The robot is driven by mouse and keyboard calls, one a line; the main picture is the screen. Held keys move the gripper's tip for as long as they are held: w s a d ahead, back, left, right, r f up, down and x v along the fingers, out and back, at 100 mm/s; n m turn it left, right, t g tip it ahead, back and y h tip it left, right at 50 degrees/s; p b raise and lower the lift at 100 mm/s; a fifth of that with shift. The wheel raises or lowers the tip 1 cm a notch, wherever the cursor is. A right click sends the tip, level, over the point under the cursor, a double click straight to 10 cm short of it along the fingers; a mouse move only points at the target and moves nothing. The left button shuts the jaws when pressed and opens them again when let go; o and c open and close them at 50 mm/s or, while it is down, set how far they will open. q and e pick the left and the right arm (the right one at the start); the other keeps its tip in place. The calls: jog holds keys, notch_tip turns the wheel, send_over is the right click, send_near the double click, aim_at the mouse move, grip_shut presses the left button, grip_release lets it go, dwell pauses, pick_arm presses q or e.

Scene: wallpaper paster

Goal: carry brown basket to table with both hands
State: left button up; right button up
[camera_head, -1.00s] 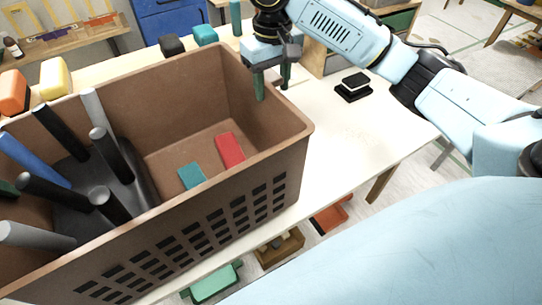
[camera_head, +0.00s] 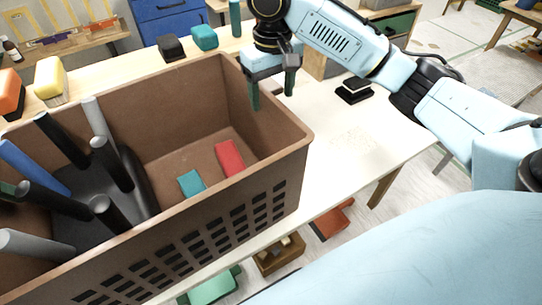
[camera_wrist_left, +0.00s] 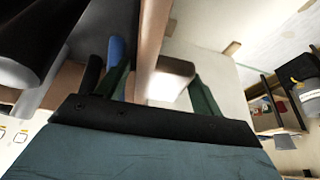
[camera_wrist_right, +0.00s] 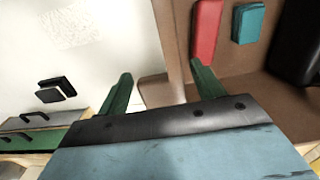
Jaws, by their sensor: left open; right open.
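The brown basket (camera_head: 215,217) stands upright on the white table (camera_head: 348,140) and fills the left of the head view. It holds a red block (camera_head: 229,158), a teal block (camera_head: 191,184) and a black holder with several rods (camera_head: 97,215). My right gripper (camera_head: 271,92) is open over the basket's right wall, one finger inside and one outside. In the right wrist view its fingers (camera_wrist_right: 160,88) sit on both sides of the rim (camera_wrist_right: 172,50). My left gripper (camera_wrist_left: 160,85) shows only in its wrist view, open, with the basket wall (camera_wrist_left: 150,45) between its fingers.
A black stacked item (camera_head: 354,89) lies on the table right of the basket. Teal and black blocks (camera_head: 204,38), a yellow brush (camera_head: 50,80) and an orange one (camera_head: 11,93) stand behind it. Coloured bins (camera_head: 279,254) are under the table. The table's right part is mostly clear.

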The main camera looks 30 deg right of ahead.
pick_arm(q)
jog(key=shift+r, duration=0.1)
pick_arm(e)
jog(key=shift+r, duration=0.1)
pick_arm(q)
jog(key=v, duration=1.1)
jog(key=shift+s+r, duration=0.15)
jog(key=shift+r, duration=0.25)
pick_arm(e)
notch_tip(320, 180, up, 12)
